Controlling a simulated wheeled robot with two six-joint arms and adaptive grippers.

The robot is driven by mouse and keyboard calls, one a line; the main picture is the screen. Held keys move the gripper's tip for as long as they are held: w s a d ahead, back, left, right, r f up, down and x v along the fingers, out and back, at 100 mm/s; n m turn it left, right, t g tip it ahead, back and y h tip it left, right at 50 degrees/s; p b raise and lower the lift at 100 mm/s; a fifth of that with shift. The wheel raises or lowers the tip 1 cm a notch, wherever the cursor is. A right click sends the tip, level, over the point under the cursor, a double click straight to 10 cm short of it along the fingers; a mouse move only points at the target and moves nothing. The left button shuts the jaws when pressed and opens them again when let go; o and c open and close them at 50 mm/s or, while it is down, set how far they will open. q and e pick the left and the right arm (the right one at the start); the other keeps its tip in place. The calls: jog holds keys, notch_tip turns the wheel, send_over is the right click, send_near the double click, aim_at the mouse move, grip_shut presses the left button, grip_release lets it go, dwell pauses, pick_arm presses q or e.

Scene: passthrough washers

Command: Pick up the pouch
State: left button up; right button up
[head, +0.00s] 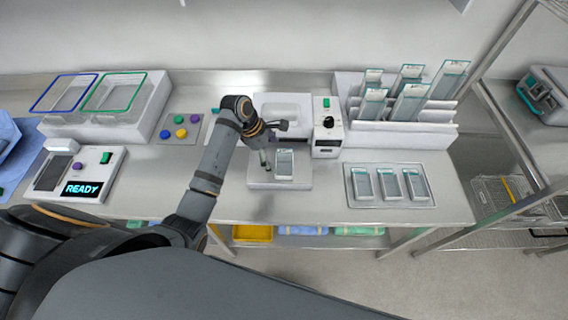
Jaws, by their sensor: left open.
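A small pouch (284,165), pale with a teal top edge, lies on the light platform (262,182) of the device in the middle of the bench. My left gripper (274,144) is open over the back of this platform, close to the pouch's upper left. One finger points down just left of the pouch, and the other reaches right, behind it. I cannot tell if a finger touches the pouch. Several similar pouches lie on a tray (375,205) to the right, and more stand in a rack (400,140) at the back right. My right gripper is out of view.
A white control box (327,128) with a black knob stands right of the platform. Left are colored buttons (180,133), two framed bins (100,125) and a "READY" panel (82,189). The bench front is mostly clear.

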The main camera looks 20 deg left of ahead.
aim_at(284, 165)
pick_arm(q)
jog(key=shift+w+d+f, duration=0.25)
jog(key=shift+w+f, duration=0.1)
jog(key=shift+f, duration=0.15)
jog(key=shift+w+d+f, duration=0.1)
jog(key=shift+w+f, duration=0.45)
jog(key=shift+w, duration=0.1)
jog(key=shift+s+d+f+p, duration=0.1)
jog(key=shift+d+f+p, duration=0.2)
jog(key=shift+f+p, duration=0.25)
jog(key=shift+s+d+f+p, duration=0.1)
jog(key=shift+d+f+p, duration=0.15)
jog(key=shift+f+p, duration=0.3)
jog(key=shift+x, duration=1.05)
jog(key=c, duration=0.6)
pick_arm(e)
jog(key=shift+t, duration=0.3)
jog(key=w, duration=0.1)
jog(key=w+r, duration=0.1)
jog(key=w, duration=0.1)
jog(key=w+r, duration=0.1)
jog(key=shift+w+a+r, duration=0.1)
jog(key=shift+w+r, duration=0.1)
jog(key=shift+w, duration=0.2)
